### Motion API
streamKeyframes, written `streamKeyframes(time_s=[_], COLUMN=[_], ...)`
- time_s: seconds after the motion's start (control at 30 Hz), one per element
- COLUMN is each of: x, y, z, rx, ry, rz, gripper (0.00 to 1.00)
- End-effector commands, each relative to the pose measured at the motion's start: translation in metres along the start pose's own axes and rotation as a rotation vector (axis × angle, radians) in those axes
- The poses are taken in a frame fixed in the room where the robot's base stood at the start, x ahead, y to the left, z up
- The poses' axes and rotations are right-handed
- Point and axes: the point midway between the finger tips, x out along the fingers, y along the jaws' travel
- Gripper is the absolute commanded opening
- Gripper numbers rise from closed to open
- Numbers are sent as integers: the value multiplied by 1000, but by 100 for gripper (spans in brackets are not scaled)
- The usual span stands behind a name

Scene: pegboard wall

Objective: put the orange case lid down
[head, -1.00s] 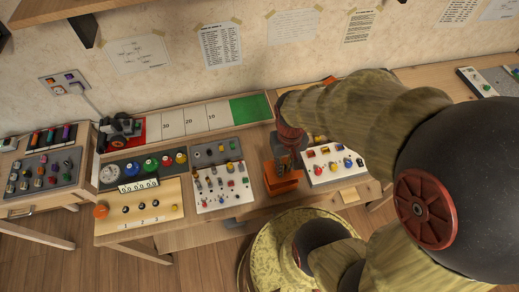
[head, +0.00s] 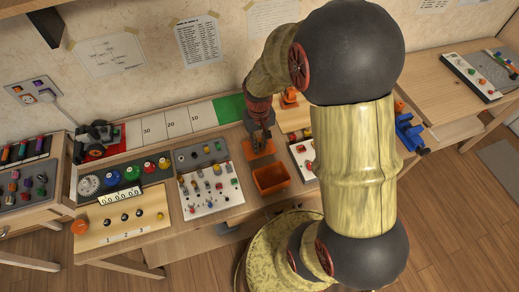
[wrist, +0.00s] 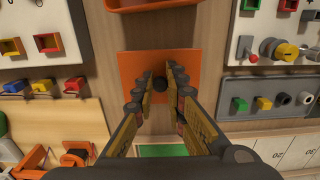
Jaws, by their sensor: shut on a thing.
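The orange case lid is a flat orange square with a small black knob. In the wrist view the lid (wrist: 135,64) lies below my fingers, and its knob is between the fingertips of my gripper (wrist: 160,86). In the head view the lid (head: 262,151) is just behind the open orange case (head: 271,180), under my gripper (head: 258,138). My gripper is shut on the knob. The lid looks level and close to the wooden top; I cannot tell if it touches. The case's edge (wrist: 160,5) shows at the wrist view's top.
A white board with switches and pegs (head: 213,187) stands left of the case. Another white panel (head: 303,160) is to its right, partly hidden by my arm. A numbered strip with a green end (head: 228,108) runs along the back. Bare wood surrounds the lid narrowly.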

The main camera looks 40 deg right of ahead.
Motion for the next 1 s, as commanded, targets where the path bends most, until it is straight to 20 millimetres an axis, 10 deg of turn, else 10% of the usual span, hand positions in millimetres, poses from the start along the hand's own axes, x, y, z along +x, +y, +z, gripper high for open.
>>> streamKeyframes(time_s=[0.57, 0.6, 1.0], x=[33, 33, 32], y=[0, 0, 0], z=[2, 1, 2], rx=[0, 0, 0], ry=[-2, -2, -2], rz=[0, 0, 0], gripper=[0, 14, 31])
